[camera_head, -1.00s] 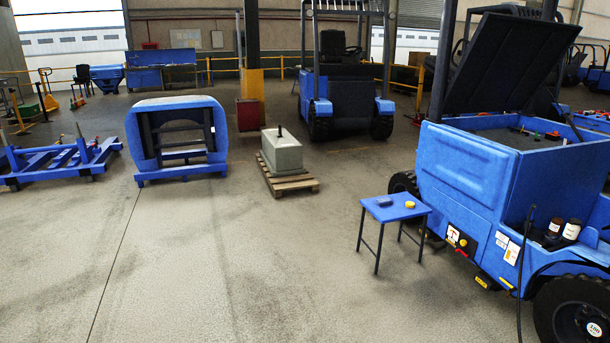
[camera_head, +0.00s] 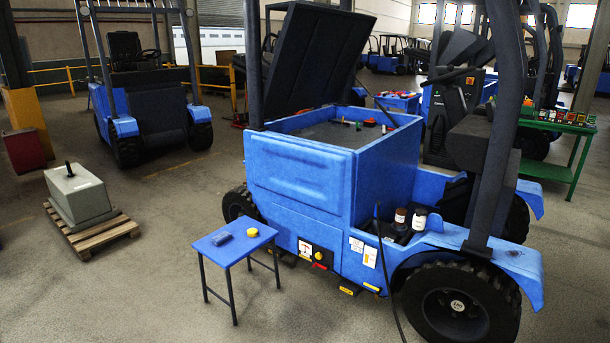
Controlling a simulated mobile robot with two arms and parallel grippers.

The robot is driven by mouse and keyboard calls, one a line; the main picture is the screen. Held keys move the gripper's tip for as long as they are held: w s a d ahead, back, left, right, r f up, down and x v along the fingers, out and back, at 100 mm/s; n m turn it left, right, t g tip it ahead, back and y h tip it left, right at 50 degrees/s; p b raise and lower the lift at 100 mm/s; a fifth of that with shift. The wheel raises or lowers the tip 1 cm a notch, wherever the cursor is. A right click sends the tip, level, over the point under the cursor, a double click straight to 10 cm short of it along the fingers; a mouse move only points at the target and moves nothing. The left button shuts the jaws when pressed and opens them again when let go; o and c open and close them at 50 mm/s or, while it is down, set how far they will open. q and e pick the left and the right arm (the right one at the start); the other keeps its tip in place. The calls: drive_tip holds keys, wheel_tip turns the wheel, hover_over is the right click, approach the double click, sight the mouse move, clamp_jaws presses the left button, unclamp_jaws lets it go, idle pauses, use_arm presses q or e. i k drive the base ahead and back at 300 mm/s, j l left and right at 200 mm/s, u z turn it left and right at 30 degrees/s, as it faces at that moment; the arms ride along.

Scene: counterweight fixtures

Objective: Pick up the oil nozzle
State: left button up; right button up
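A thin black upright piece with a hose (camera_head: 379,238) stands in front of the blue forklift's side and runs down to the floor. It may be the oil nozzle, but it is too small to tell. The blue forklift (camera_head: 300,182) has its dark cover (camera_head: 312,62) raised over an open compartment. Two small bottles stand on its step, a dark-capped one (camera_head: 400,217) and a white-labelled one (camera_head: 419,219). Neither of my grippers is in view.
A small blue table (camera_head: 232,246) holding a yellow round item (camera_head: 253,233) and a dark blue item (camera_head: 222,239) stands before the forklift. A grey counterweight block (camera_head: 80,197) rests on a pallet (camera_head: 104,236) at left. The floor at the lower left is clear.

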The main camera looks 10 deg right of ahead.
sight(377, 215)
drive_tip(key=i+l+z, duration=0.25)
drive_tip(key=i+l, duration=0.15)
drive_tip(key=l, duration=0.15)
drive_tip(key=i+l+z, duration=0.25)
drive_tip(key=i+l, duration=0.2)
drive_tip(key=i+l+z, duration=0.1)
drive_tip(key=i, duration=0.4)
drive_tip(key=i+l+z, duration=0.1)
drive_tip(key=i, duration=0.4)
